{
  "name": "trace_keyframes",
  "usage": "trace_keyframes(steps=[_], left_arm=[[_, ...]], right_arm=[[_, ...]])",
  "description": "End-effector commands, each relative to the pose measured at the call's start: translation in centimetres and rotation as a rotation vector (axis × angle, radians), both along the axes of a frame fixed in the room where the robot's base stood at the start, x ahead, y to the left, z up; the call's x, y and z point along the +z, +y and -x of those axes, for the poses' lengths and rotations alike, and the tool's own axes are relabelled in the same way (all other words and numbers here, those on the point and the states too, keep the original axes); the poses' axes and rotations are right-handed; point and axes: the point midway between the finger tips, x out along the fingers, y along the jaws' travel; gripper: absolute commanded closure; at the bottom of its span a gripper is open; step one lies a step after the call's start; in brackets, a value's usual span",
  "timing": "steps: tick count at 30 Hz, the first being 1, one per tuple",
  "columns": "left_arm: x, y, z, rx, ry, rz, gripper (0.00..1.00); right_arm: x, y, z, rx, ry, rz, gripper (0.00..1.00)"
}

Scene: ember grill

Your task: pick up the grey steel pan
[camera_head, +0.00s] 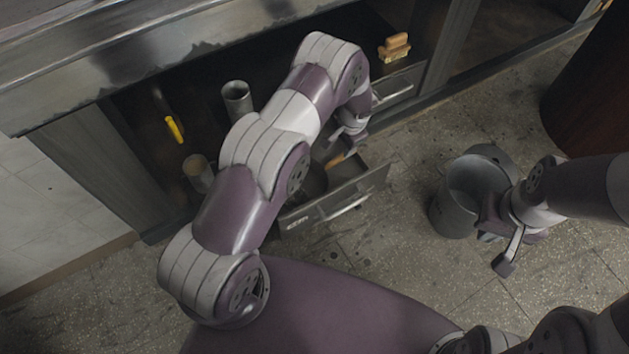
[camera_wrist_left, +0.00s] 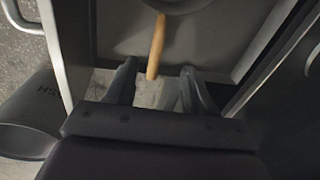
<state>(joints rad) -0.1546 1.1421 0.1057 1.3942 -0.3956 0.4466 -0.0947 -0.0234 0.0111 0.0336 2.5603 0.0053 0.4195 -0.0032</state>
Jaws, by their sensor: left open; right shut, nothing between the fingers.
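The grey steel pan lies in the open drawer (camera_head: 368,187), mostly hidden by my left arm in the head view. Its wooden handle (camera_head: 341,158) shows there. In the left wrist view, part of the grey pan (camera_wrist_left: 183,5) shows at the top edge, with its handle (camera_wrist_left: 156,45) pointing down towards my gripper. My left gripper (camera_wrist_left: 156,88) is open, and the handle's end lies between and just ahead of its fingertips. Contact cannot be seen. My right gripper (camera_head: 503,258) is shut and empty, beside the grey bin.
The grey bin (camera_head: 452,212) stands on the floor right of the drawer. Two cylindrical containers (camera_head: 237,92) (camera_head: 196,172), a yellow-handled tool (camera_head: 175,129) and stacked wooden blocks (camera_head: 394,48) sit in the cabinet. Floor between drawer and bin is clear.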

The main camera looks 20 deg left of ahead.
Motion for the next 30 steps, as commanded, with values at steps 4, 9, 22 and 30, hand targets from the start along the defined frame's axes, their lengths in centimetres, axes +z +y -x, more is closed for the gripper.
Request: trace_keyframes(steps=[4,9,22,30], left_arm=[[-3.7,0.1,-0.4,-0.014,0.001,-0.005,0.47],[-7.5,0.7,-0.8,-0.012,0.000,-0.005,0.47],[-13.4,1.4,-1.5,-0.011,-0.001,-0.004,0.47],[-13.7,1.6,-1.6,-0.011,-0.001,-0.004,0.47]], right_arm=[[-2.0,0.0,0.0,0.000,-0.002,0.000,1.00],[-4.1,0.0,0.0,0.000,-0.001,0.000,1.00],[-8.5,0.0,0.0,0.000,-0.001,0.000,1.00],[-8.4,0.0,0.0,0.000,-0.001,0.000,1.00]])
